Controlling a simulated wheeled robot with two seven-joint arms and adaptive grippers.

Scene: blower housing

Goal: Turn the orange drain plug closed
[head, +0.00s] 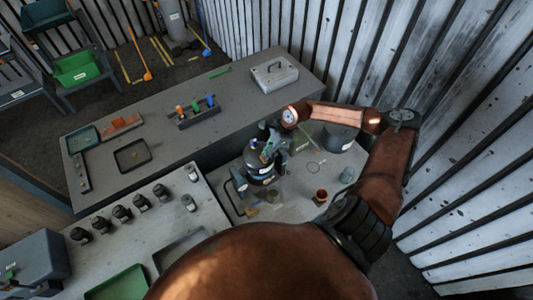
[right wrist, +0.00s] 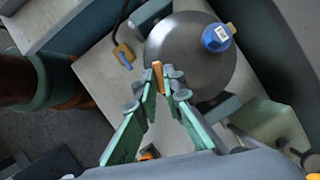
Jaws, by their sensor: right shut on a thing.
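The blower housing (right wrist: 190,60) is a round grey body in the right wrist view. The orange drain plug (right wrist: 158,74) shows as a small upright orange tab at the housing's near edge. My right gripper (right wrist: 163,76) has its green fingers closed around the plug, one finger on each side. In the head view my right gripper (head: 268,150) is at the dark housing on the table, and the plug itself cannot be made out there. A blue cap (right wrist: 217,38) sits on the housing at its upper right. My left gripper is not seen.
A green box (right wrist: 270,130) stands right of the housing. An orange-brown cup (head: 321,196) stands on the table to the right. Several dark bottles (head: 122,213) stand at the left. A grey case (head: 274,75) and a rack of coloured items (head: 195,111) are on the far bench.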

